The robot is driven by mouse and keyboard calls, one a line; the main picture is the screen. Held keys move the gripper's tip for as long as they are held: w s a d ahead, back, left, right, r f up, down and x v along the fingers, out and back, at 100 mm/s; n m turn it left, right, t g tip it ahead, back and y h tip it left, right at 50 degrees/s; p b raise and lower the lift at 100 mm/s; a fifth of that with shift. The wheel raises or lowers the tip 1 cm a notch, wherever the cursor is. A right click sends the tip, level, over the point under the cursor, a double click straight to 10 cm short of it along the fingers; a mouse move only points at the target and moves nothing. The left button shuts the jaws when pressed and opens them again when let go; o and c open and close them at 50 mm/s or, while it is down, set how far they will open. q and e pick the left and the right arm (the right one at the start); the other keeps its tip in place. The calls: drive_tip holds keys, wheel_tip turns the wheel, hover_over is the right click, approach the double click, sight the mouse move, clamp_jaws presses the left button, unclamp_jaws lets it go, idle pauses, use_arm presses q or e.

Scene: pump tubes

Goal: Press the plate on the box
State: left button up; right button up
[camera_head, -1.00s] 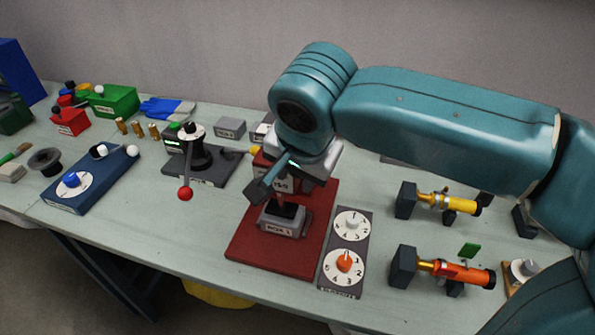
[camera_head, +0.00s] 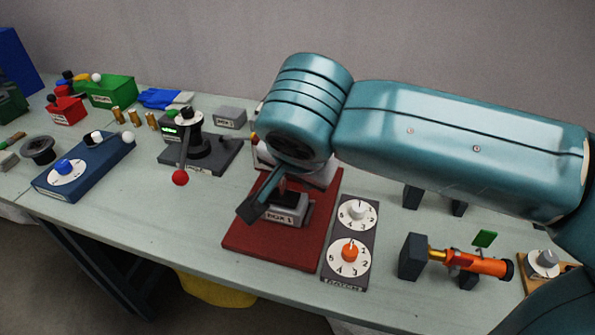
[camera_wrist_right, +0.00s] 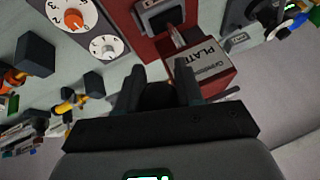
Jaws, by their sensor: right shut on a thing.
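The grey box labelled BOX 1 (camera_head: 291,215) sits on a red board (camera_head: 262,250) in the middle of the table. In the wrist view its dark top (camera_wrist_right: 160,20) lies beyond the fingers. In the wrist view, the right gripper (camera_wrist_right: 160,88) is shut on a dark thing (camera_wrist_right: 156,96) whose shape is unclear. Contact with the box cannot be told. My left gripper is out of view.
A panel with two dials (camera_head: 349,230) lies right of the red board. An orange cylinder (camera_head: 480,263) on a stand is farther right. A red-knobbed lever (camera_head: 180,177) stands to the left. The table in front of the lever is clear.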

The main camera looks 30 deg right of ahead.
drive_tip(key=shift+d, duration=0.1)
wheel_tip(320, 180, down, 2)
drive_tip(key=b, duration=0.3)
drive_tip(key=shift+s+h, duration=0.1)
drive_tip(key=shift+h, duration=0.2)
drive_tip(key=shift+r, duration=0.15)
wheel_tip(320, 180, down, 2)
drive_tip(key=t+b, duration=0.1)
drive_tip(key=b, duration=0.2)
drive_tip(key=shift+h, duration=0.4)
drive_tip(key=shift+r, duration=0.1)
